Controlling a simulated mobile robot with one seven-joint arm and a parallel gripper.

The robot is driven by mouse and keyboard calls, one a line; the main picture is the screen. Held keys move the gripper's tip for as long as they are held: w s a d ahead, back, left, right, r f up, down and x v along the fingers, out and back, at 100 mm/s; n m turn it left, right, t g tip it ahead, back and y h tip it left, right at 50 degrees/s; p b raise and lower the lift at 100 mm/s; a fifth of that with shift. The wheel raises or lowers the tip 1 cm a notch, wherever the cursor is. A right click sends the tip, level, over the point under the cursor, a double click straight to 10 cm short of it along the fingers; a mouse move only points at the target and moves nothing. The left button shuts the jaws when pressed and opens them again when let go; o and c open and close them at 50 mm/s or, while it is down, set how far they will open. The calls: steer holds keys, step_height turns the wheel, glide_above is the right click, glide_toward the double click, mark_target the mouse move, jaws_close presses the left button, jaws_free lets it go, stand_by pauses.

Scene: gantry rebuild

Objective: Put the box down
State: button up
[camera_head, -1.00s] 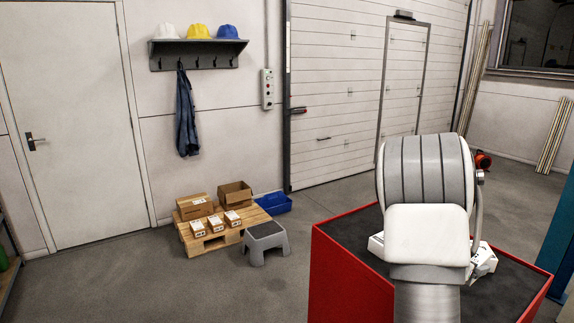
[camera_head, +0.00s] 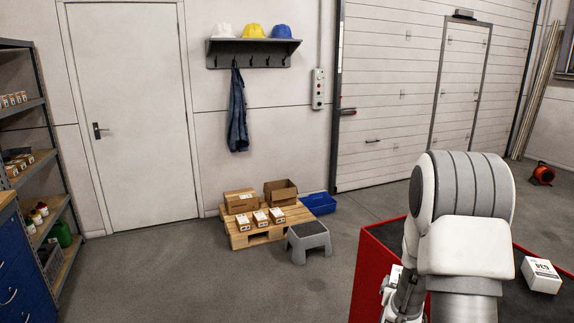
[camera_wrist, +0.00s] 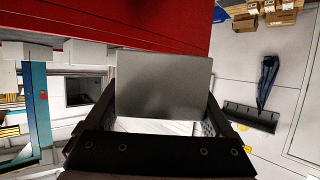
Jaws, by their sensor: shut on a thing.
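In the wrist view, my gripper (camera_wrist: 161,116) is shut on a box (camera_wrist: 165,82). The box shows a plain grey face, with a pale strip near the palm. The two dark fingers are on either side of it. In the head view, my arm hides most of the gripper and the held box. Part of the gripper shows low on the left of the arm, over or beside the red-sided bench (camera_head: 372,262). I cannot tell whether the held box touches anything.
A white printed box (camera_head: 541,275) is on the bench's dark top, right of my arm. Beyond is open floor, with a grey step stool (camera_head: 308,240), a pallet (camera_head: 245,239) of cartons and a blue bin (camera_head: 319,204). Shelving (camera_head: 42,150) and blue drawers (camera_head: 14,270) stand left.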

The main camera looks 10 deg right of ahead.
steer(key=a+f+n+t+y, duration=0.1)
steer(key=a+n+y, duration=0.5)
steer(key=a, duration=1.6)
steer(key=shift+a+f+t+y, duration=0.35)
steer(key=shift+t+y, duration=0.15)
steer(key=shift+y, duration=0.1)
steer(key=shift+w+d, duration=0.1)
